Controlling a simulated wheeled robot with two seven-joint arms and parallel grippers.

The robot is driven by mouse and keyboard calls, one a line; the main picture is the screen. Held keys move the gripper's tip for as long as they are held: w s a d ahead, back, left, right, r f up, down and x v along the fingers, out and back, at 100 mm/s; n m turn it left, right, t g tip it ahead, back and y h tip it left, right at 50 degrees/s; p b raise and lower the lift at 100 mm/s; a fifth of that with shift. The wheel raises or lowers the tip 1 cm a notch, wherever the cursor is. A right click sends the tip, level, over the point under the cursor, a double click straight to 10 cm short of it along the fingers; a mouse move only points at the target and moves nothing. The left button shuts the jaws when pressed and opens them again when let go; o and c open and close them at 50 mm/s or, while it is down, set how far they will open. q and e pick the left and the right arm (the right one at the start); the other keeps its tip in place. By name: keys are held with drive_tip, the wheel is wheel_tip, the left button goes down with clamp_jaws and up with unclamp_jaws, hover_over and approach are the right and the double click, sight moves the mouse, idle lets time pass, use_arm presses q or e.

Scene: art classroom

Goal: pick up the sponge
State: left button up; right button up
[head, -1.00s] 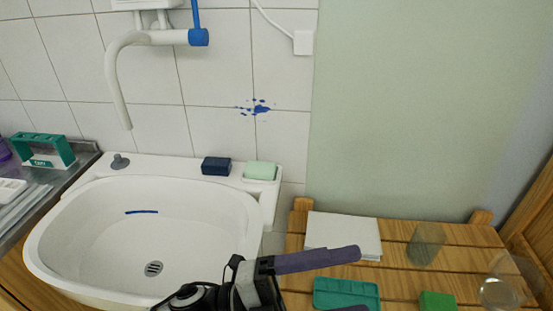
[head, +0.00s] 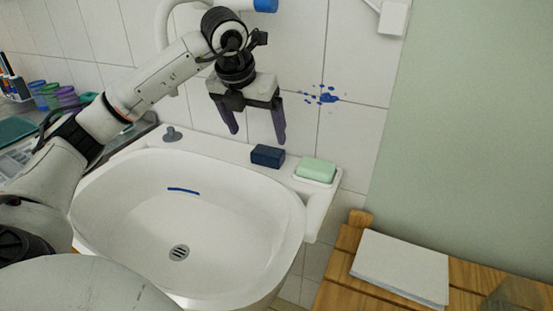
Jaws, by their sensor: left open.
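A dark blue block (head: 267,156), which looks like the sponge, lies on the back rim of the white sink (head: 130,205). A pale green bar (head: 316,170) lies in a small white dish at the rim's right corner; it looks like soap. My left gripper (head: 257,138) hangs above the back of the sink with its purple fingers pointing down. It is open and empty, up and slightly left of the dark blue block in the picture. Whether a finger touches the block is hard to tell, but a gap shows. My right gripper is out of view.
The tap (head: 265,5) is partly hidden behind my left arm. A grey knob (head: 171,133) stands on the rim to the left. A tiled wall with blue paint splashes (head: 328,98) rises close behind. A wooden table (head: 335,270) with white paper (head: 400,268) stands at right.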

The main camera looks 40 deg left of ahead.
sight(266, 152)
use_arm(q)
drive_tip(key=x, duration=0.3)
drive_tip(key=shift+f, duration=0.3)
drive_tip(key=x, duration=0.5)
drive_tip(key=shift+w+d+f, duration=0.25)
drive_tip(key=shift+w+d, duration=0.1)
drive_tip(key=shift+c, duration=0.4)
drive_tip(key=c, duration=1)
